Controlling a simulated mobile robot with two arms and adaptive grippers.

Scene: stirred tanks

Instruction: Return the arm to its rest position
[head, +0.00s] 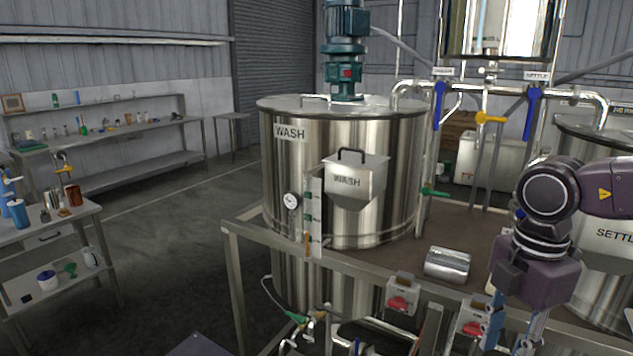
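My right arm (548,190) comes in from the right and bends down in front of the tanks. My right gripper (511,338) points down at the bottom right, over the front edge of the tank stand. Its two fingers stand apart with nothing seen between them, and their lower ends are at or past the bottom edge of the picture. My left gripper is not in view.
The steel WASH tank (390,160) stands in the middle, the SETTLE tank (590,150) behind my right arm. A steel cylinder (447,263) lies on the stand. Red-handled switch boxes (402,295) line its front edge. Shelves and benches (110,135) stand left, with clear floor (180,240) between.

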